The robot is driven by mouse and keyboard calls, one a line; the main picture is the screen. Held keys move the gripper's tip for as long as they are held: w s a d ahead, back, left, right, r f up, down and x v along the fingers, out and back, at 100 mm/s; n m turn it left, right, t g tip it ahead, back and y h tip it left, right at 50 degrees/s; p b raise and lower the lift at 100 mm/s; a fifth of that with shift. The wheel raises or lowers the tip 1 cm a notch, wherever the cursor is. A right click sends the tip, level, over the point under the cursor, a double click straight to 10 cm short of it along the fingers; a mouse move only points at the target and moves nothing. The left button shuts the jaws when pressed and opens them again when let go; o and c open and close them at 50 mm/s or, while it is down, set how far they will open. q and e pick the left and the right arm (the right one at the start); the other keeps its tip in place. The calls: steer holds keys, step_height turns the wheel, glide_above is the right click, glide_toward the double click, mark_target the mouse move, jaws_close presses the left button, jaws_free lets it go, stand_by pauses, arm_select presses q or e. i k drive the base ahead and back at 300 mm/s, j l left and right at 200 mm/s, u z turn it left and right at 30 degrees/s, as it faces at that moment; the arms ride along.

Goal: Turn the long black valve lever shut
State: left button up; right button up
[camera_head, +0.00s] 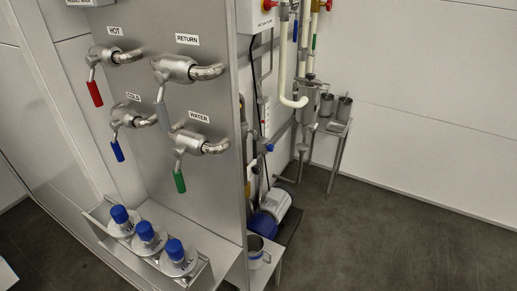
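I cannot make out a long black valve lever in the head view. The steel panel (215,80) carries valves with hanging levers: a red lever (95,93) under the HOT label, a grey lever (162,116) under RETURN, a blue lever (117,151) under COLD and a green lever (179,182) under WATER. More pipework (303,60) stands behind the panel's right edge, with small red and blue handles too small to tell in detail. Neither of my grippers is in view.
A steel shelf (205,277) below the panel holds three blue-capped bottles (145,232). Beyond the panel are a blue and white pump (272,205), a steel pot (256,257) and a small stand (338,127) with metal cups. The dark floor (400,235) at right is clear.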

mark_target(254, 144)
steer(key=i+l, duration=0.25)
steer(key=i+l+u, duration=0.1)
steer(key=l, duration=0.35)
steer(key=i+l, duration=0.3)
steer(key=i+l+u, duration=0.1)
steer(key=i+l, duration=0.15)
steer(key=l, duration=0.2)
steer(key=i+l+u, duration=0.1)
steer(key=l, duration=0.25)
steer(key=i+l, duration=0.3)
steer(key=i+l+u, duration=0.1)
steer(key=l, duration=0.4)
steer(key=i, duration=0.05)
